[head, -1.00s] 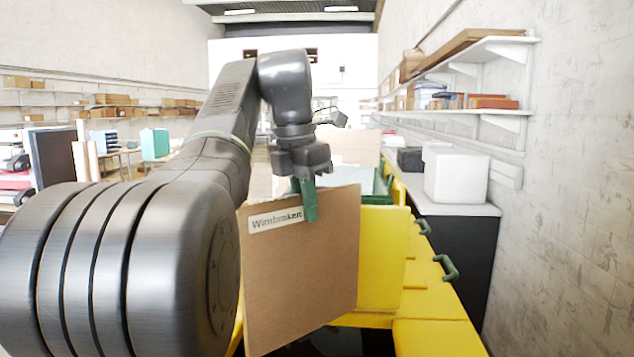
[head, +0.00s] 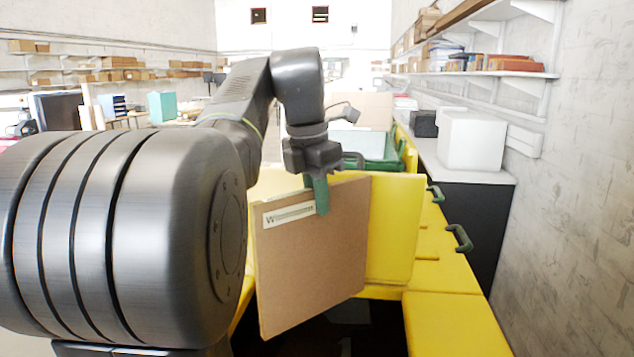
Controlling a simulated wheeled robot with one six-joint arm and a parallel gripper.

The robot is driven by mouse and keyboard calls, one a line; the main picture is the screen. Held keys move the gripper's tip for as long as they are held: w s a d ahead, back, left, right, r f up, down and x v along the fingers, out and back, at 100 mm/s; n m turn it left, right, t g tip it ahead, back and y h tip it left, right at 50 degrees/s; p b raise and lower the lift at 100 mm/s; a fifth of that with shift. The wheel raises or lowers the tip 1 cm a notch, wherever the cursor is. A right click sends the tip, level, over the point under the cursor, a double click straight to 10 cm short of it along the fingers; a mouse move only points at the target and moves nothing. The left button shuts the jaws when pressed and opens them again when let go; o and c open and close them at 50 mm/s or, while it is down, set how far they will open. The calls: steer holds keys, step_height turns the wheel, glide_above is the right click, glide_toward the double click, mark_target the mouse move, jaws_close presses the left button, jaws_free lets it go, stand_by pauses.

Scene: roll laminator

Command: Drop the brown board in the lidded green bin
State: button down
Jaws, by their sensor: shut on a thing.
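The brown board (head: 318,262) has a white label (head: 288,213) near its top edge. It hangs upright and slightly tilted from my gripper (head: 318,194), whose green fingers are shut on its top edge. The board is above a dark opening (head: 365,335) and in front of a raised yellow panel (head: 398,230). A green-rimmed container (head: 388,164) shows behind the panel, partly hidden by my arm and the panel. I cannot tell which container is the lidded green bin.
Yellow lids or covers (head: 450,325) with green handles (head: 460,238) run along the right. Beyond them a white box (head: 472,140) stands on a counter. Wall shelves (head: 490,75) hold boxes above it. My arm blocks much of the left.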

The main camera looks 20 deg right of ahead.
steer(key=shift+f, duration=0.2)
steer(key=c, duration=1.3)
jaws_free()
steer(key=shift+s+a+r, duration=0.1)
steer(key=shift+a+r, duration=0.05)
steer(key=shift+r, duration=1.1)
steer(key=shift+w+a+r, duration=0.1)
steer(key=shift+a+r, duration=0.1)
steer(key=shift+r, duration=1)
steer(key=shift+s+a+r, duration=0.1)
steer(key=shift+a+r, duration=0.05)
steer(key=shift+r, duration=1.1)
